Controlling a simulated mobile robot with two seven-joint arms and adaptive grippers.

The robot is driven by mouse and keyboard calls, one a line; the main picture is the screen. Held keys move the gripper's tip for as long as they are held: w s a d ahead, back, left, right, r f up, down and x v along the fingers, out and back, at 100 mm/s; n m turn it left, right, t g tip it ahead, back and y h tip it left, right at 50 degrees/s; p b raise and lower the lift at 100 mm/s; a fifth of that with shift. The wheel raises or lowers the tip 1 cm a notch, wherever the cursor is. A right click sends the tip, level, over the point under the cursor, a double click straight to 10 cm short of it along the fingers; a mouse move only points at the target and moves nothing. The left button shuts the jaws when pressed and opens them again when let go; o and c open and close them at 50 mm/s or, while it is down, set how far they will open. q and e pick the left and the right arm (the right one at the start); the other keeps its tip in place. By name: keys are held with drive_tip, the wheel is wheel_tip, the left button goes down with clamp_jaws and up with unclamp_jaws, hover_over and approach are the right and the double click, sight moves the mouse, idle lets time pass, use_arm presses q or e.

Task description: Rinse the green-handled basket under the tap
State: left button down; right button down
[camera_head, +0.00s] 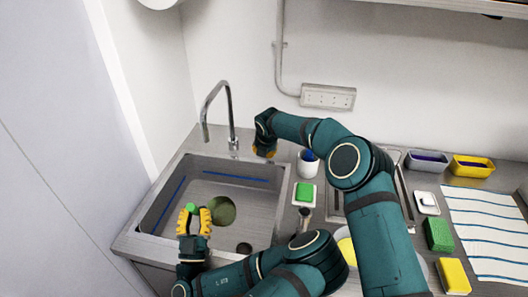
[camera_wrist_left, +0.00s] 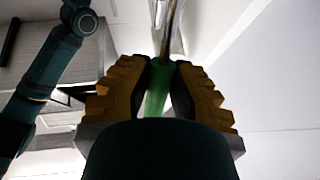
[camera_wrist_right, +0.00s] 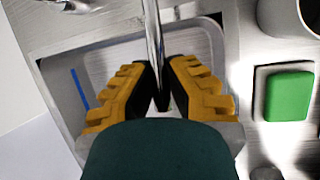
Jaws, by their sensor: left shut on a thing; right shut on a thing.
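The basket (camera_head: 221,210) shows as a round olive shape low in the sink (camera_head: 163,213). Its green handle (camera_head: 191,208) is between the yellow fingers of my left gripper (camera_head: 193,214), which is shut on it over the left part of the sink. The handle also shows in the left wrist view (camera_wrist_left: 157,92), with a shiny metal rod beyond it. The tap (camera_head: 229,108) stands at the back of the sink. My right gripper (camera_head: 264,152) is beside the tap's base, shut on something. In the right wrist view a metal rod (camera_wrist_right: 153,35) runs down to its fingertips. I cannot tell whether water flows.
A green sponge (camera_head: 305,193) on a white dish and a white cup (camera_head: 307,165) stand right of the sink. More sponges, yellow (camera_head: 453,275) and green (camera_head: 439,234), lie further right near a striped cloth (camera_head: 490,228). My right arm spans the counter.

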drive_tip(key=shift+s+d+f+n+y+p, duration=0.15)
drive_tip(key=shift+d+n+y+p, duration=0.45)
drive_tip(key=shift+d+n, duration=0.7)
drive_tip(key=c, duration=1)
unclamp_jaws()
drive_tip(key=shift+o, duration=0.2)
drive_tip(key=v, duration=1.2)
drive_tip(key=shift+w, duration=0.2)
